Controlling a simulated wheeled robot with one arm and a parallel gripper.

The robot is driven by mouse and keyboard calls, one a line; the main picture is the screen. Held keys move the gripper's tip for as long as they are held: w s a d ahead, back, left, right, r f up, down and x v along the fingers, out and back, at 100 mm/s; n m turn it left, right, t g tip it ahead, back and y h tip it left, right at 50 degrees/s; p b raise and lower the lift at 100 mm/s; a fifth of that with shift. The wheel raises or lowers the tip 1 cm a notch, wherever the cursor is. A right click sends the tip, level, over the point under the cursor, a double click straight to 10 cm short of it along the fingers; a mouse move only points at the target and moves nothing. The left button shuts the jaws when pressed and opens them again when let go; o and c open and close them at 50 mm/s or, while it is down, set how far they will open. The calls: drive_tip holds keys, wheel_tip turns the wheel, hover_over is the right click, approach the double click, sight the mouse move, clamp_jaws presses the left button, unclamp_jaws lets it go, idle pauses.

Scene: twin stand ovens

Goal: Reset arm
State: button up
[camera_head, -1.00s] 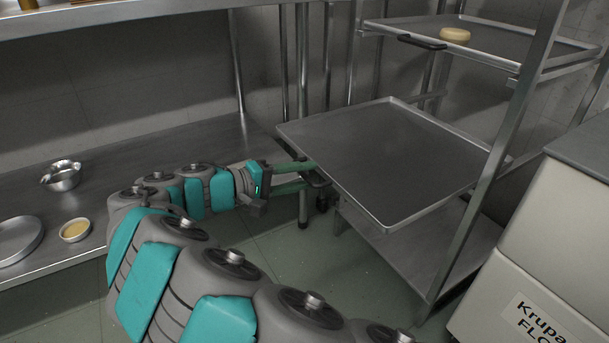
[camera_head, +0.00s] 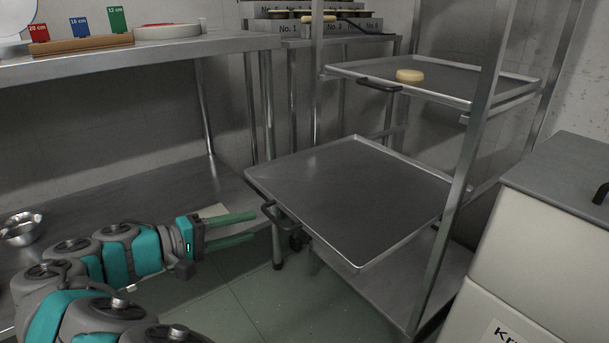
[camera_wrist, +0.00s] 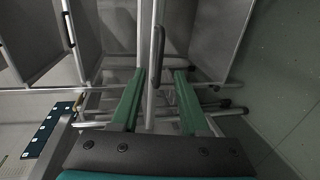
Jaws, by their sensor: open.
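My gripper (camera_head: 256,227) is open and empty in the head view, its two green fingers pointing right. It is just left of the lower tray (camera_head: 345,190) on the rack, apart from that tray's black handle (camera_head: 283,218). In the wrist view my gripper (camera_wrist: 162,72) shows its green fingers spread with nothing held. A dark handle (camera_wrist: 160,42) and metal rack bars show beyond the fingertips. My arm reaches in from the lower left of the head view.
The rack's upper tray (camera_head: 440,80) holds a pale round item (camera_head: 410,76). A steel counter (camera_head: 150,190) is at left, with a metal bowl (camera_head: 20,228). A pale bin (camera_head: 535,240) stands at right. Open floor (camera_head: 265,300) lies in front of the rack.

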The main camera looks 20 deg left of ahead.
drive_tip(key=w+d+r+m+g+p, duration=0.1)
drive_tip(key=d+r+g, duration=0.1)
drive_tip(key=d, duration=0.4)
drive_tip(key=w+d+r+m+g+h+p, duration=0.1)
drive_tip(key=w+d+r+m+g, duration=0.1)
drive_tip(key=d, duration=0.5)
drive_tip(key=w+d+r+m+g+h+p, duration=0.1)
drive_tip(key=d+r, duration=0.2)
drive_tip(key=d, duration=0.4)
drive_tip(key=shift+w+d+r+m+g, duration=0.15)
drive_tip(key=shift+w+r+m+g, duration=0.15)
drive_tip(key=shift+g, duration=0.1)
drive_tip(key=s+d+f+m+g+y+p, duration=0.1)
drive_tip(key=s+d+m+g+y+p, duration=0.2)
drive_tip(key=d, duration=0.7)
drive_tip(key=s+d+m+g+y, duration=0.1)
drive_tip(key=s+d+g, duration=0.3)
drive_tip(key=d, duration=0.7)
drive_tip(key=s+f+m+y+p, duration=0.1)
drive_tip(key=s+f+y+p, duration=0.1)
drive_tip(key=s, duration=0.9)
drive_tip(key=s+f+g+y+p, duration=0.1)
drive_tip(key=s+f+y, duration=0.3)
drive_tip(key=s, duration=0.7)
drive_tip(key=shift+f+m+y+p, duration=0.25)
drive_tip(key=shift+m+y+p, duration=0.25)
drive_tip(key=shift+y, duration=0.3)
